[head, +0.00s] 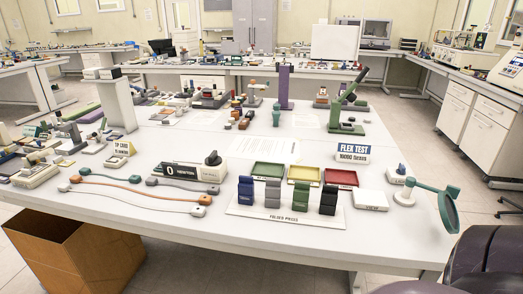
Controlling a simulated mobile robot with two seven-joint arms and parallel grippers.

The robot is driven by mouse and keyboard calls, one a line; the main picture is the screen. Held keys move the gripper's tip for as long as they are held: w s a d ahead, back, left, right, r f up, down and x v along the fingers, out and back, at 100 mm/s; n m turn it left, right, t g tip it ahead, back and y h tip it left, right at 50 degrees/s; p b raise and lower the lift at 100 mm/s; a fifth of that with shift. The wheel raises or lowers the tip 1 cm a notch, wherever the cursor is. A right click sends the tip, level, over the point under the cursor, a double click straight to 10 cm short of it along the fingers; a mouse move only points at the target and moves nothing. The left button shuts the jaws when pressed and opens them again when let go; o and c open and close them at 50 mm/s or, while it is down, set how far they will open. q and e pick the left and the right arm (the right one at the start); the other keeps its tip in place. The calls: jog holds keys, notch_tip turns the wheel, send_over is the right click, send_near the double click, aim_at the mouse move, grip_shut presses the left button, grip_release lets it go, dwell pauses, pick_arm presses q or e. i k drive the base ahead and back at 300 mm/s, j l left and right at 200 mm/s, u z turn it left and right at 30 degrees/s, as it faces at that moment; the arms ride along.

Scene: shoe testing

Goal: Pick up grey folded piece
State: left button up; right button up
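The grey folded piece (272,194) stands upright on a white board (285,222) lettered "FOLDED PIECES", near the front edge of the table. It is second from the left in a row. A blue folded piece (245,190) is on its left. A green folded piece (301,198) is on its right, with a black one (328,200) beyond. Small gaps separate the pieces. Neither of my grippers is in view.
Green (268,169), yellow (304,174) and red (341,179) trays lie behind the pieces. A white block (372,200) and a green-rimmed magnifier (447,208) are to the right. A cardboard box (75,250) stands on the floor.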

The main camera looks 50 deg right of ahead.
aim_at(273, 187)
jog(key=i+j+z, duration=0.2)
jog(key=z, duration=0.3)
jog(key=i+j+z, duration=0.1)
jog(key=j+z, duration=0.25)
jog(key=z, duration=0.15)
